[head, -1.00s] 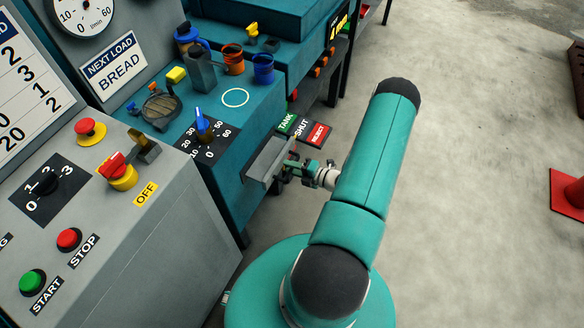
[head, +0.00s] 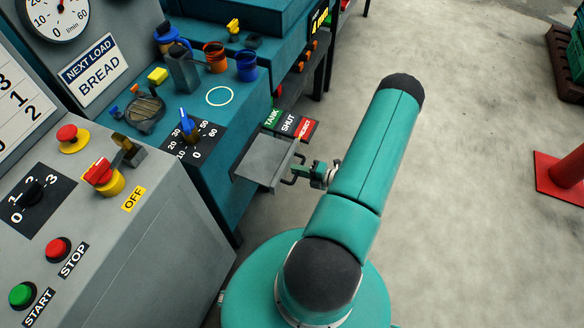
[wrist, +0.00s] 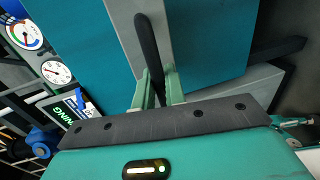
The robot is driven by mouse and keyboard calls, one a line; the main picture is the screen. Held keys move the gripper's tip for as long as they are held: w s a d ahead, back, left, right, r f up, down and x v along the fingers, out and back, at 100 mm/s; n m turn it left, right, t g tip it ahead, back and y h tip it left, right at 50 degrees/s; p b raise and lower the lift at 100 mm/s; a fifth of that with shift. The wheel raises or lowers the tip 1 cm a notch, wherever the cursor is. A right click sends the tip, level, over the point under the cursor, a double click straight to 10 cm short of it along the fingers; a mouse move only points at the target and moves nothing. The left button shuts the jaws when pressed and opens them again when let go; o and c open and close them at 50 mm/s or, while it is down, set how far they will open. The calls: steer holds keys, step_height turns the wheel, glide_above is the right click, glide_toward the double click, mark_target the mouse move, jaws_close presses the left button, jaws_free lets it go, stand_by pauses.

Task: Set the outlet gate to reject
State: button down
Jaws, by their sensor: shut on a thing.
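The outlet gate (head: 262,160) is a flat grey plate sticking out from the side of the teal machine. It lies below the labels TANK (head: 271,117), SHUT (head: 289,123) and red REJECT (head: 306,127). A dark handle (head: 292,180) is at its outer side. My gripper (head: 306,172) is shut on this handle. In the wrist view the handle is a black bar (wrist: 147,45) running between my two teal fingers (wrist: 157,88), in front of a grey panel (wrist: 118,25). Which label the gate lines up with is hard to tell.
A blue-pointer dial (head: 188,125) and several cups stand on the teal machine top. A grey control panel (head: 110,230) with START and STOP buttons is at left. The floor to the right is open, with a red stand (head: 565,170) at the edge.

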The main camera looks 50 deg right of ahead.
steer(key=shift+s+d, duration=0.1)
steer(key=shift+s, duration=0.15)
steer(key=c, duration=1.5)
jaws_free()
steer(key=v, duration=1.3)
steer(key=shift+s+r, duration=0.1)
steer(key=shift+s, duration=0.25)
